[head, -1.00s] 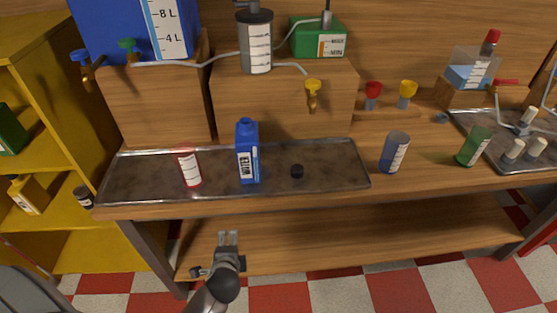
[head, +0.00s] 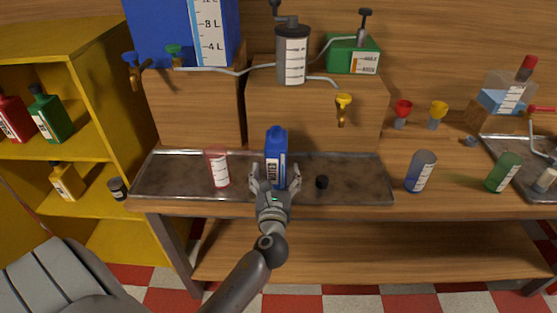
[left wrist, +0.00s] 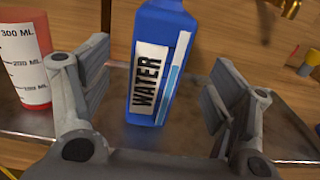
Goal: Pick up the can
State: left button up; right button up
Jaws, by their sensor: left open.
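The can is a blue container (head: 277,145) with a white WATER label, standing upright on the metal tray (head: 355,180). My left gripper (head: 275,174) is open at the tray's front edge, with a finger on each side of the can in the picture. In the left wrist view the blue can (left wrist: 160,65) shows between the spread fingers of the left gripper (left wrist: 160,85), with visible gaps on both sides. The fingers are not closed on it. My right gripper is not in view.
A yellow tap (head: 343,108) hangs behind right. Blue (head: 420,172) and green (head: 503,172) cylinders stand farther right.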

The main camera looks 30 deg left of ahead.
pick_arm(q)
jog(key=x, duration=0.9)
jog(key=shift+w+a+f+p, duration=0.15)
jog(key=shift+a+f+p, duration=0.05)
jog(key=shift+p, duration=0.1)
jog(key=c, duration=1.6)
jog(key=shift+r, duration=0.15)
jog(key=shift+c, duration=0.2)
